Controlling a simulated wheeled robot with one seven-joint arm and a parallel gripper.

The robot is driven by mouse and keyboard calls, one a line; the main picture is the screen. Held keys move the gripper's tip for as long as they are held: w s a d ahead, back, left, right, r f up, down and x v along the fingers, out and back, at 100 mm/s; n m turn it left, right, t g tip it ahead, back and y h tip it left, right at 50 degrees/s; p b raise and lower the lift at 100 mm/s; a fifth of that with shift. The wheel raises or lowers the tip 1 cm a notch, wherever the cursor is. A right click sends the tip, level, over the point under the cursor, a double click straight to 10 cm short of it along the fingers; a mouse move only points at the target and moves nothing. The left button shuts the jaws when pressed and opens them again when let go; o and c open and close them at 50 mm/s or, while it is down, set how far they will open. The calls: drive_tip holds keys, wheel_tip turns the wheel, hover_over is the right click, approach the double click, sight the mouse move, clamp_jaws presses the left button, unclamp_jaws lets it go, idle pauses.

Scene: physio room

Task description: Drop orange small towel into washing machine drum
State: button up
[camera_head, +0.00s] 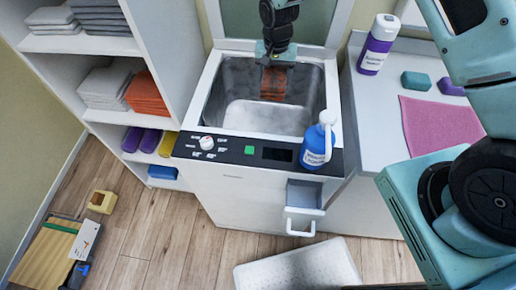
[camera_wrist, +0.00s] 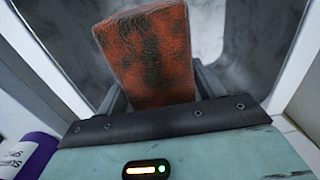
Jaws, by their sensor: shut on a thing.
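The washing machine (camera_head: 182,148) is a white top-loader with its lid up and its metal drum (camera_head: 240,114) open from above. My gripper (camera_head: 275,68) is over the back part of the drum opening. It is shut on the orange small towel (camera_head: 273,86), which hangs down from the fingers over the drum. In the wrist view the folded orange towel (camera_wrist: 148,50) stands between the two fingers (camera_wrist: 155,95), with dark blotches on it. The grey drum interior (camera_wrist: 225,30) shows behind it. Part of the gripper's fingers is hidden behind the towel.
A blue spray bottle (camera_head: 319,142) stands on the machine's front right corner, beside the open detergent drawer (camera_head: 304,196). A purple-white bottle (camera_head: 376,45) and a pink cloth (camera_head: 440,125) are on the right counter. Shelves with folded towels (camera_head: 147,93) stand left.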

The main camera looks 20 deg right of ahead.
drive_tip(key=shift+f+b, duration=0.9)
drive_tip(key=shift+f, duration=0.95)
drive_tip(key=o, duration=1.1)
drive_tip(key=shift+o, duration=0.2)
drive_tip(key=shift+r, duration=0.1)
wheel_tip(320, 180, up, 17)
drive_tip(key=b, duration=0.2)
drive_tip(key=shift+r+b, duration=0.15)
drive_tip(key=shift+b, duration=0.2)
